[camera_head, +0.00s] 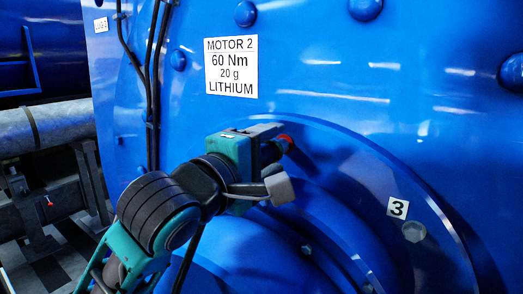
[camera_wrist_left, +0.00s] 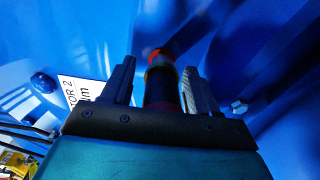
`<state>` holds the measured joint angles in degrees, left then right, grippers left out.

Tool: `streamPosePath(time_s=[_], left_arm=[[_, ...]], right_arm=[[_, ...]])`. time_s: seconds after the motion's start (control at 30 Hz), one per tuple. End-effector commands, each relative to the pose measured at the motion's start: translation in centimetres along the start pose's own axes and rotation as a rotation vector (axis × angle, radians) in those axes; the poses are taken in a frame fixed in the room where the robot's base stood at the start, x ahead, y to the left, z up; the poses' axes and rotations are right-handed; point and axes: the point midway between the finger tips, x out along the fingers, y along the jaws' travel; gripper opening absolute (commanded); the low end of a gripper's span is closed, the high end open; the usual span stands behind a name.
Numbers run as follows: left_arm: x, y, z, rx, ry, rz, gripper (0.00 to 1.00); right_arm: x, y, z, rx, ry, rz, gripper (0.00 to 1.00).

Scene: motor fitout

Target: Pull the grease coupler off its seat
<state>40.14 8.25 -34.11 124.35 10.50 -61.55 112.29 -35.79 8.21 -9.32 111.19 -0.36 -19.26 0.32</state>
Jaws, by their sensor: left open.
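The grease coupler (camera_wrist_left: 160,85) is a dark cylinder with a yellow band and a red end, standing on the blue motor face. In the head view only its red part (camera_head: 287,138) shows beside my gripper; the rest is hidden. My left gripper (camera_wrist_left: 161,78) is open, with one finger on each side of the coupler and a visible gap on both sides. In the head view my left gripper (camera_head: 276,150) reaches up to the motor face from below left. My right gripper is not in view.
The blue motor housing (camera_head: 340,70) fills most of the view. A label reading MOTOR 2 (camera_head: 231,67) is above my gripper. A small "3" tag (camera_head: 397,207) and a bolt (camera_head: 414,231) are at the lower right. Black cables (camera_head: 153,90) run down the left.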

Motion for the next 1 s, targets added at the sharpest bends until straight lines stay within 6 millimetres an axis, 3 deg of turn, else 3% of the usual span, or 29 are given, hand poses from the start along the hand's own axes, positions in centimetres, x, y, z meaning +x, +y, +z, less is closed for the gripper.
streamPosePath(time_s=[0.13, 0.73, 1.0], left_arm=[[0.28, -0.49, -0.06, -0.001, 0.002, -0.013, 0.57], [0.28, -0.52, -0.05, -0.001, 0.001, -0.013, 0.00], [0.21, -0.42, -0.06, -0.001, 0.001, -0.011, 0.00]], right_arm=[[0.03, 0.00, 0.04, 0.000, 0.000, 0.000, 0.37], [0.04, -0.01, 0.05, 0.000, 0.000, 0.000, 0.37], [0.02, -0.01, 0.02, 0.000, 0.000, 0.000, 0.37]])
